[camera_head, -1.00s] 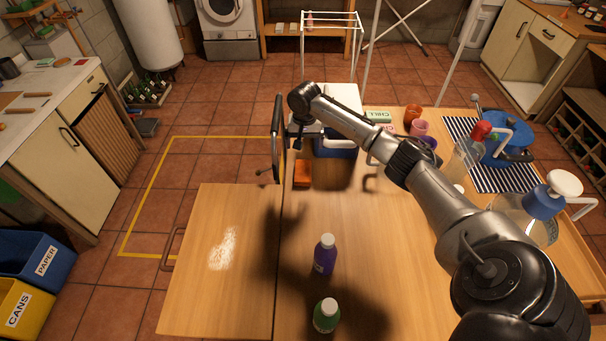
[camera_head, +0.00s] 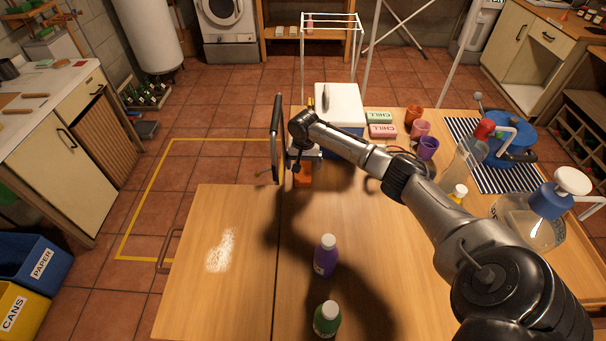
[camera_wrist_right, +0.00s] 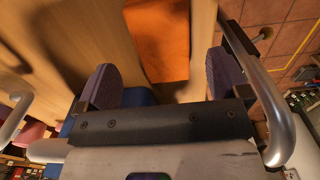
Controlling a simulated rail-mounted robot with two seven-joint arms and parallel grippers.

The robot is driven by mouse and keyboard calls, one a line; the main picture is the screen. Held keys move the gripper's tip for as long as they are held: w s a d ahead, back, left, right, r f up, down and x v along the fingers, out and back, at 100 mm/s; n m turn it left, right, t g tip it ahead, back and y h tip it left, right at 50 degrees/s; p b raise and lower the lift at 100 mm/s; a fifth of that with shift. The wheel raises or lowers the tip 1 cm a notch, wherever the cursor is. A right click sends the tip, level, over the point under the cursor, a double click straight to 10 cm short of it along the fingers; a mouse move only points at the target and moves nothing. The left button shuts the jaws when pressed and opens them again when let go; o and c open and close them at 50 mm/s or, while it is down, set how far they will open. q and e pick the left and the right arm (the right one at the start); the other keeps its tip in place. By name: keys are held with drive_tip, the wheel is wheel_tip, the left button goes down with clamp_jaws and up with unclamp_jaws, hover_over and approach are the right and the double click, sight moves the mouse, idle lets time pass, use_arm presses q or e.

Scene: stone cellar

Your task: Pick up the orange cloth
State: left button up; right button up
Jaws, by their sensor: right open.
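The orange cloth (camera_head: 303,181) lies on the wooden table, left of centre and near the table's far part. My right gripper (camera_head: 301,166) is right above it and hides part of it. In the right wrist view the cloth (camera_wrist_right: 160,38) shows as a flat orange patch beyond the open, empty jaws (camera_wrist_right: 162,80). The two dark ribbed fingers stand apart, to either side of the cloth's line, with a gap between them. I cannot tell whether they touch the table. My left gripper is not in view.
A cooler with a white lid (camera_head: 341,104) stands just behind the cloth. A purple bottle (camera_head: 325,255) and a green bottle (camera_head: 327,318) stand nearer. The left tabletop is mostly clear.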

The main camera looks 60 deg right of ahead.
sight(303, 172)
drive_tip(key=f+b, duration=0.1)
drive_tip(key=f, duration=0.3)
drive_tip(key=shift+a+f, duration=0.1)
drive_tip(key=shift+a, duration=0.1)
drive_tip(key=shift+c, duration=0.3)
drive_tip(key=c, duration=0.9)
